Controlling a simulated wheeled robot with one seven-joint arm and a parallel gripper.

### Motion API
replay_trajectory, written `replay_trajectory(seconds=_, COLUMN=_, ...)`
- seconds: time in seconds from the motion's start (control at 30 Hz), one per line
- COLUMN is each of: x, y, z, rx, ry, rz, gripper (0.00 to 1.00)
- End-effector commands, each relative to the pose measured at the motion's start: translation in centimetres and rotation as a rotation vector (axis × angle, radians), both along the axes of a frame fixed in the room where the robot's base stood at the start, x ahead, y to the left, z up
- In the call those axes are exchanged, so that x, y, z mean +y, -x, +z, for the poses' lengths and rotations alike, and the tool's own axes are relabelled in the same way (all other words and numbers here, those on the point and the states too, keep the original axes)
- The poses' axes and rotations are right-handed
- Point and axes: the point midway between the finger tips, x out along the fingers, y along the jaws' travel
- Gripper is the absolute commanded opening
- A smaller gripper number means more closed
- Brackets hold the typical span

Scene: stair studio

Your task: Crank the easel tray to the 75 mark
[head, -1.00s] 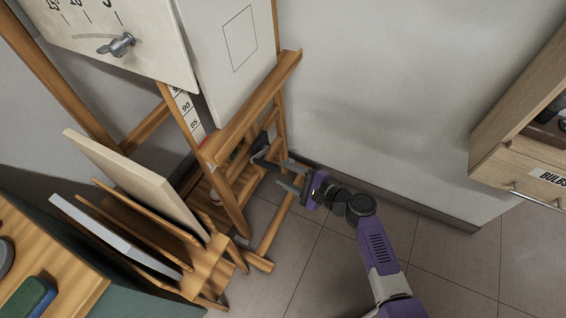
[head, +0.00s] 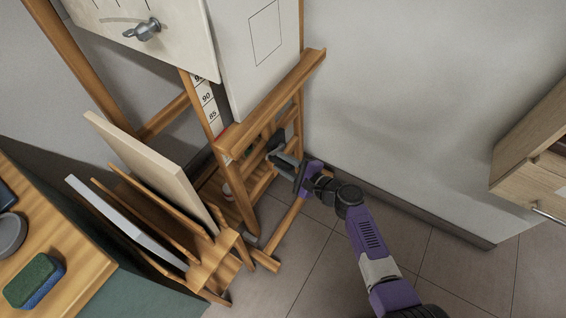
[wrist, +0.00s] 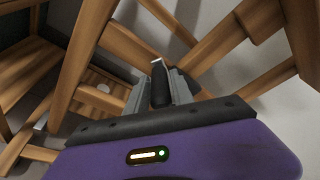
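The wooden easel (head: 290,85) stands against the wall with its tray ledge (head: 262,110) sloping up to the right. A white number scale (head: 205,95) on its post shows 90 and 85, with a red mark near the ledge below 85. The black crank handle (wrist: 160,86) lies between my gripper's two grey fingers (wrist: 158,90) in the wrist view, and they look closed on it. In the head view my gripper (head: 284,162) is at the crank (head: 275,145), below the ledge's right part. The fingers partly hide the handle there.
A wooden rack (head: 215,258) holding panels stands left of the easel's foot. A table with a green sponge (head: 34,281) is at lower left. A wooden drawer cabinet (head: 530,175) is at right. Tiled floor (head: 330,270) is clear between.

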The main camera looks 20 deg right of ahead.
Motion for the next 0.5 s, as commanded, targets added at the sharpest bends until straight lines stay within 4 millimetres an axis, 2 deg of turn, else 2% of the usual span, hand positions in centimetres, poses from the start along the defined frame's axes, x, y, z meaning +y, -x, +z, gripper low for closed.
replay_trajectory(seconds=0.03, x=0.0, y=0.01, z=-0.01, rx=0.0, ry=0.0, rz=0.0, gripper=0.17)
replay_trajectory(seconds=0.1, x=0.0, y=0.01, z=0.0, rx=0.0, ry=0.0, rz=0.0, gripper=0.03)
replay_trajectory(seconds=0.13, x=0.0, y=0.01, z=0.0, rx=0.0, ry=0.0, rz=0.0, gripper=0.0)
replay_trajectory(seconds=0.5, x=-0.03, y=0.01, z=0.01, rx=0.0, ry=0.0, rz=0.0, gripper=0.0)
